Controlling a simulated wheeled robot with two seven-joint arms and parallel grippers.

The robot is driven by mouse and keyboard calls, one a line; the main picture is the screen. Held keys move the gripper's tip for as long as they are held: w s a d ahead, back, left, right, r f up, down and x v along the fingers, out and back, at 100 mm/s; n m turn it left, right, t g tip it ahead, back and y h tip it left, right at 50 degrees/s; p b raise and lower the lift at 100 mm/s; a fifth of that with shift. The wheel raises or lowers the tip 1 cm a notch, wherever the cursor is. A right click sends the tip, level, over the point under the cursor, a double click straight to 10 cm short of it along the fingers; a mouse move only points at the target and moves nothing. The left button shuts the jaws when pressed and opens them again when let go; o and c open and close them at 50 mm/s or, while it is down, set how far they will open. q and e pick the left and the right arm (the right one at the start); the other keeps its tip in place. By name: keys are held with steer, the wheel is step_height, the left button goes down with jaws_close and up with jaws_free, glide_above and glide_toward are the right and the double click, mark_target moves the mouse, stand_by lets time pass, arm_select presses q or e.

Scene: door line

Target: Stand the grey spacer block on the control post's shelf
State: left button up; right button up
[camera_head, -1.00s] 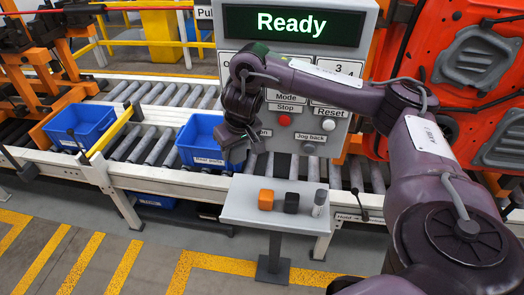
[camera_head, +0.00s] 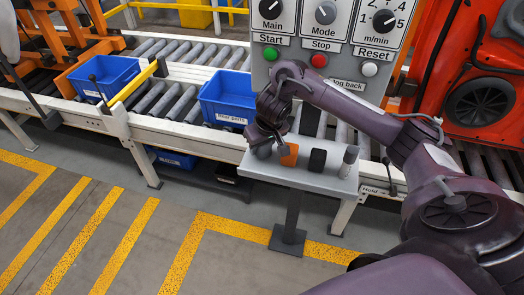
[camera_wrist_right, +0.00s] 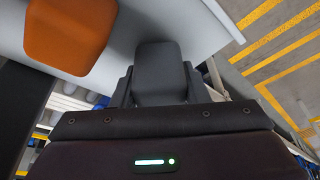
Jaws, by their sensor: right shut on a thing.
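The grey spacer block (camera_wrist_right: 160,72) is between the fingers of my right gripper (camera_wrist_right: 158,92) in the right wrist view. In the head view the right gripper (camera_head: 260,143) is over the left end of the post's pale grey shelf (camera_head: 330,181), with the grey block (camera_head: 263,152) below it. The block looks upright at shelf level; I cannot tell whether it touches the shelf. An orange block (camera_head: 289,154) stands close to its right, apart from it in the wrist view. The control post (camera_head: 300,75) rises behind the shelf. My left gripper is not in view.
A black block (camera_head: 317,160) and a grey cylinder (camera_head: 349,162) stand further right on the shelf. Blue bins (camera_head: 228,98) sit on the roller conveyor behind. An orange car door (camera_head: 485,60) hangs at the right. The floor in front is clear.

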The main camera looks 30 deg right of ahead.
steer(key=shift+w+f, duration=0.1)
steer(key=shift+f, duration=0.2)
steer(key=o, duration=1)
steer(key=shift+f, duration=0.15)
steer(key=p+v, duration=0.6)
steer(key=v, duration=0.6)
steer(key=shift+r+p, duration=0.2)
steer(key=shift+p, duration=0.15)
